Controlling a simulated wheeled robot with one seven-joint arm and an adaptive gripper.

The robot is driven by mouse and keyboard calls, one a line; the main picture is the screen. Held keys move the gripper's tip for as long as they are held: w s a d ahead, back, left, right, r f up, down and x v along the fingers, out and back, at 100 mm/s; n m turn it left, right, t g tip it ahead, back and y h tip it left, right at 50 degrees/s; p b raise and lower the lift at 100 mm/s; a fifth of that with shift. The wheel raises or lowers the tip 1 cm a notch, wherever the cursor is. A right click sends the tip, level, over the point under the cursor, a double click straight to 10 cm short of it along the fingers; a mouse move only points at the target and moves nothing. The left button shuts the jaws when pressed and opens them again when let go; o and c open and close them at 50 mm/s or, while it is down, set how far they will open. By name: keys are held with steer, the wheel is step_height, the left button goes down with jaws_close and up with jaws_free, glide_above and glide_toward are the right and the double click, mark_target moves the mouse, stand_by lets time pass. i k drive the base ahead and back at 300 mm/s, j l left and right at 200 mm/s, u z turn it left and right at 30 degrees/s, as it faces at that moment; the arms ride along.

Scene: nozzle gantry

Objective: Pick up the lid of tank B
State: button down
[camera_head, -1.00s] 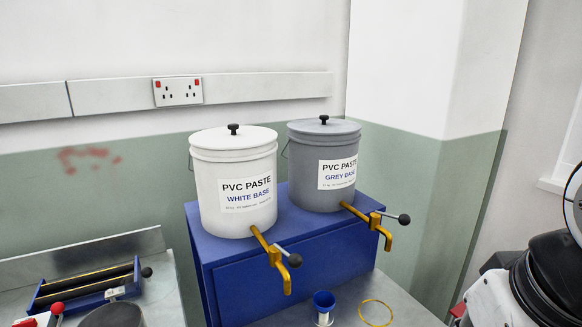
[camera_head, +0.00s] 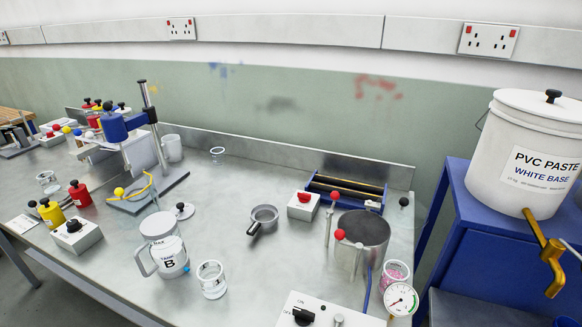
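My gripper is not in view.
A clear beaker (camera_head: 211,280) stands close to the right of tank B. A dark-handled pan (camera_head: 264,217) is further right. A stand with a blue head (camera_head: 114,127) and yellow and red bottles are to the left.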

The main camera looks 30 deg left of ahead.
mark_target(182, 211)
steer(key=u, duration=1.9)
